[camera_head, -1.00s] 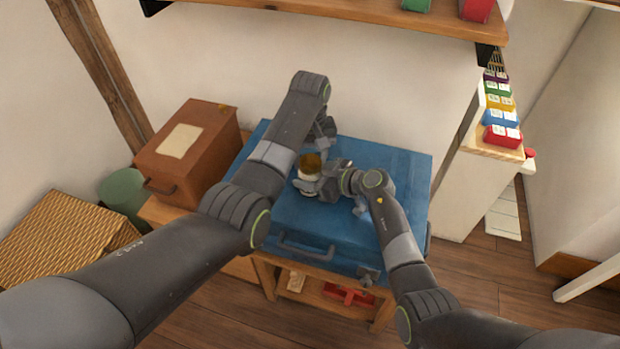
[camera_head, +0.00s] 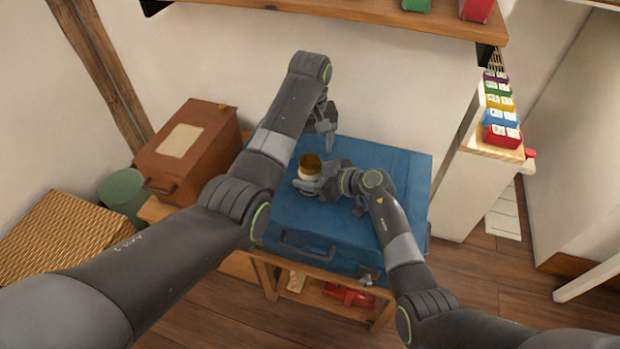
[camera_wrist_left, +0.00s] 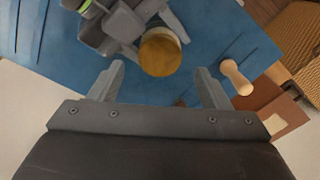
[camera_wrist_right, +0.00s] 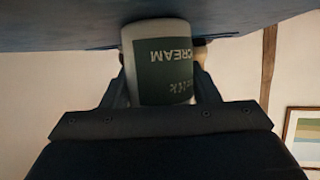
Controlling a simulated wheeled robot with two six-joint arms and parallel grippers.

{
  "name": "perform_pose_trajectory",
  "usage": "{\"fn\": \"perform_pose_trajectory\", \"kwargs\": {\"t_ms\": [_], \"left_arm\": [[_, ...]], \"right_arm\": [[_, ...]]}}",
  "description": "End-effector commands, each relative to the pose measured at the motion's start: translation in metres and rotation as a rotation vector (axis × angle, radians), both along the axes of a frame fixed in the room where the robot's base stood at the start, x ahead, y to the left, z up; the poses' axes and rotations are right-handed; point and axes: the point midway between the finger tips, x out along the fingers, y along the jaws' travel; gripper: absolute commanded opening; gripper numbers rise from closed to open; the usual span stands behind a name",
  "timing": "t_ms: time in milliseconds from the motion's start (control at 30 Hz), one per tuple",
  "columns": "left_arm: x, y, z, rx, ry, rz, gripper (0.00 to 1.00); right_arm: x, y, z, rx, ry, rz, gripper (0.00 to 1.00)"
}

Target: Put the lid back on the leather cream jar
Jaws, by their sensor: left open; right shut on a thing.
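The cream jar (camera_head: 308,174) is a white cylinder with a dark green label reading CREAM, seen inverted in the right wrist view (camera_wrist_right: 160,65). My right gripper (camera_head: 313,185) is shut around its side, over the blue case. A round golden-brown top (camera_head: 311,161) caps the jar. It looks like the lid; I cannot tell whether it is fully seated. It also shows in the left wrist view (camera_wrist_left: 160,52). My left gripper (camera_head: 327,140) is open and empty, behind and above the jar, its fingers apart from it.
The blue case (camera_head: 400,170) lies on a wooden stand. In the left wrist view a small pale wooden knobbed piece (camera_wrist_left: 237,78) lies near the case edge. A brown box (camera_head: 190,150) stands left, a white shelf unit (camera_head: 460,180) right, and a wooden shelf (camera_head: 350,12) above.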

Motion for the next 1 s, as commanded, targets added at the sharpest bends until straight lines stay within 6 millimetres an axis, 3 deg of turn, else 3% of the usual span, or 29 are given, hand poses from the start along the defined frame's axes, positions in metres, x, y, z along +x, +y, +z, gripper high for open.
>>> {"fn": "perform_pose_trajectory", "kwargs": {"t_ms": [267, 333, 400, 600, 1000], "left_arm": [[0.0, 0.0, 0.003, 0.0, 0.0, 0.0, 0.71], [0.0, 0.0, 0.005, 0.0, -0.001, -0.003, 0.64], [0.001, 0.0, 0.014, 0.001, -0.004, -0.028, 0.58], [0.001, 0.0, 0.039, 0.001, -0.001, -0.117, 0.58], [0.0, 0.0, 0.03, 0.001, 0.002, -0.118, 0.58]], "right_arm": [[0.0, 0.0, 0.0, 0.0, 0.0, 0.0, 0.0], [0.0, 0.0, 0.0, 0.0, 0.0, 0.0, 0.0], [0.0, 0.0, 0.0, 0.0, 0.0, 0.0, 0.0], [0.0, 0.0, 0.0, 0.0, 0.0, 0.0, 0.0], [0.0, 0.0, 0.0, 0.001, -0.001, 0.0, 0.0]]}}
